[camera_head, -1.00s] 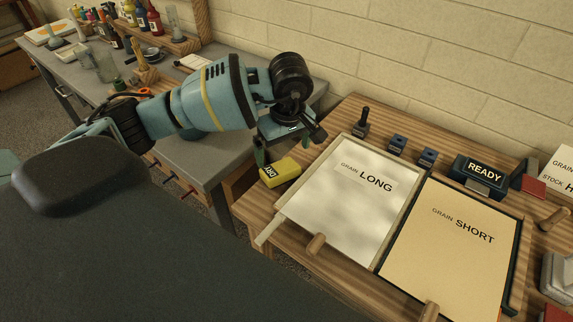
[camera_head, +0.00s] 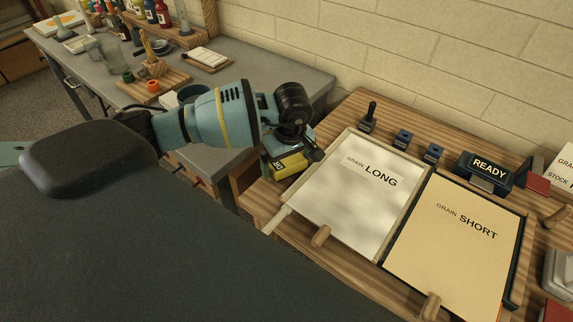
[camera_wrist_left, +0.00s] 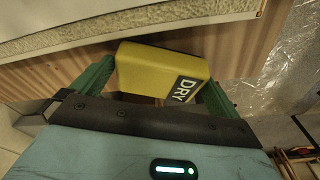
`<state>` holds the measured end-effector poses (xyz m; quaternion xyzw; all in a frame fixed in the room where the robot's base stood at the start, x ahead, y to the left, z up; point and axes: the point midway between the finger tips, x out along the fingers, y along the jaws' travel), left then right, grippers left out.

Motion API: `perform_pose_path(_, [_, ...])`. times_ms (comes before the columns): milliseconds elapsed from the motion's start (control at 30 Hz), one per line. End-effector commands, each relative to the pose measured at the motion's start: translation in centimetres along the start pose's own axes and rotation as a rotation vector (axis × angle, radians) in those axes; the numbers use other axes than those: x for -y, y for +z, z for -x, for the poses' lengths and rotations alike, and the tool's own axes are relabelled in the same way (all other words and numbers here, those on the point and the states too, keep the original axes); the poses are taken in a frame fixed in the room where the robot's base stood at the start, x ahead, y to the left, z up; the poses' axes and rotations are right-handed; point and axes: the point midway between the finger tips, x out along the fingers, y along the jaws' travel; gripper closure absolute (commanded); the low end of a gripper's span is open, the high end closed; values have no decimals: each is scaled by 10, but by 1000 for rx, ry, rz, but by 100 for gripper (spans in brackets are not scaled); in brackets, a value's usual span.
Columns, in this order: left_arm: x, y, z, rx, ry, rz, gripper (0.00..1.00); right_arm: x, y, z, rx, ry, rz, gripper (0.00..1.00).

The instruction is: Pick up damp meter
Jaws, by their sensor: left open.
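The damp meter is a yellow block (camera_head: 290,165) with a black label reading "DRY". It lies on the wooden table near its left edge, just left of the "GRAIN LONG" board (camera_head: 352,205). My left gripper (camera_head: 284,158) is over it, partly hiding it in the head view. In the left wrist view the meter (camera_wrist_left: 155,70) sits between the two green fingers of my left gripper (camera_wrist_left: 155,85), one finger at each side. The jaws are open; whether a finger touches the meter I cannot tell. My right gripper is not in view.
The "GRAIN SHORT" board (camera_head: 440,255) lies right of the long one. A "READY" sign (camera_head: 487,167), small blue blocks (camera_head: 403,138) and a dark-handled tool (camera_head: 369,117) stand behind. A grey bench (camera_head: 290,75) with bottles and jars is at the back left.

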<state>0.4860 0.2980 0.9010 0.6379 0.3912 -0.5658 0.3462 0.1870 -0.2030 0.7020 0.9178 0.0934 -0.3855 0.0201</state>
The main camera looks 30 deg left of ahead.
Motion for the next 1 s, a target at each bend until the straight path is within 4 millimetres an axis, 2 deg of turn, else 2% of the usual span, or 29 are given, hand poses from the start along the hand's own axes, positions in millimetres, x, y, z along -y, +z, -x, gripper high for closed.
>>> perform_pose_path(167, [0, 0, 0, 0, 1, 0, 0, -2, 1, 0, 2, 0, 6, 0])
perform_pose_path(200, [0, 0, 0, 0, 1, 0, 3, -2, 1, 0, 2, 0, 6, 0])
perform_pose_path(500, [0, 0, 0, -1, 2, 1, 42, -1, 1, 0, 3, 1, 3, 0])
perform_pose_path(800, [0, -1, 3, -1, 2, 1, 42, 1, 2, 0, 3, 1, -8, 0])
perform_pose_path(1000, [-1, -3, 19, -2, 3, 0, 42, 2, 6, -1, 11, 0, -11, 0])
